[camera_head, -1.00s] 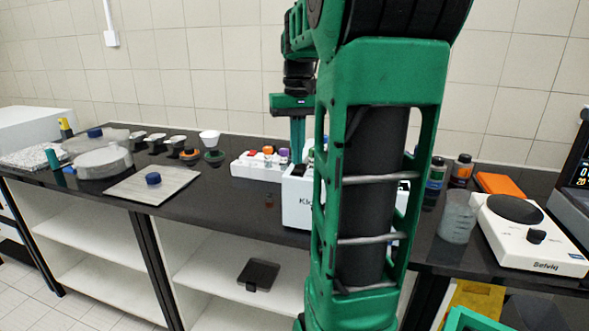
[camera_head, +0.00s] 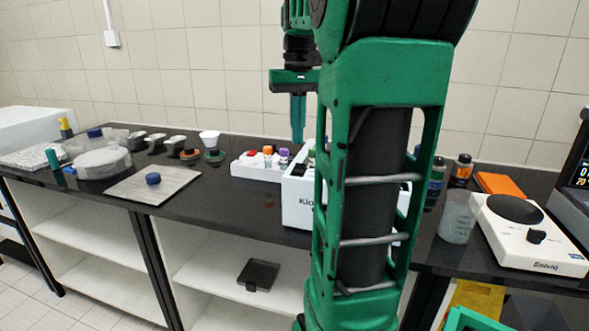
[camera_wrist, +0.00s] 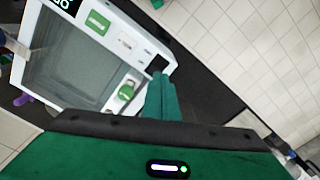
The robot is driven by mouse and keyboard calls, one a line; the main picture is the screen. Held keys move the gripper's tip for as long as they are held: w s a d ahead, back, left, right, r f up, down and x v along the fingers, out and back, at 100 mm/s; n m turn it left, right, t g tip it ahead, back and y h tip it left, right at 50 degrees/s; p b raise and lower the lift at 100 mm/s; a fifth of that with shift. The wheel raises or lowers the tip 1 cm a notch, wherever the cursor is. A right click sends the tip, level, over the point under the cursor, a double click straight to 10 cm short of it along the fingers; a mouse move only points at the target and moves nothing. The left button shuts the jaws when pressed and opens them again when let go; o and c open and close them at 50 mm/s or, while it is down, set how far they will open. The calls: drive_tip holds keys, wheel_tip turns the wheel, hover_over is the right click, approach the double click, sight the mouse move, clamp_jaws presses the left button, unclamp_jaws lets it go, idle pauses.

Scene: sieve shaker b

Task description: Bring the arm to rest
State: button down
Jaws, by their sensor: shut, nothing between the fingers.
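My gripper (camera_head: 298,140) points down in the head view, above the back of the black bench, to the right of the white vial rack and beside the white machine. Its green fingers are together with nothing between them. In the wrist view the shut fingers (camera_wrist: 161,100) show in front of the edge of the white machine (camera_wrist: 135,95), which has a grey panel and green labels. The front of this machine (camera_head: 298,205) also shows in the head view, partly hidden behind my arm. I cannot tell whether the fingers touch it.
The white rack (camera_head: 256,172) with several colour-capped vials stands left of the machine. A grey plate (camera_head: 130,187) with a blue-capped item and several small cups lie further left. A clear beaker (camera_head: 456,220) and a white stirrer (camera_head: 530,240) stand at right. Air above the bench is free.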

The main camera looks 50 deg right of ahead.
idle(0.4)
drive_tip(key=s+a+f, duration=0.7)
drive_tip(key=a+f, duration=0.1)
drive_tip(key=f, duration=0.2)
drive_tip(key=s+a+f+n, duration=0.1)
drive_tip(key=s+a+f, duration=0.5)
drive_tip(key=f, duration=0.5)
drive_tip(key=shift+s+a, duration=0.4)
drive_tip(key=shift+a, duration=0.75)
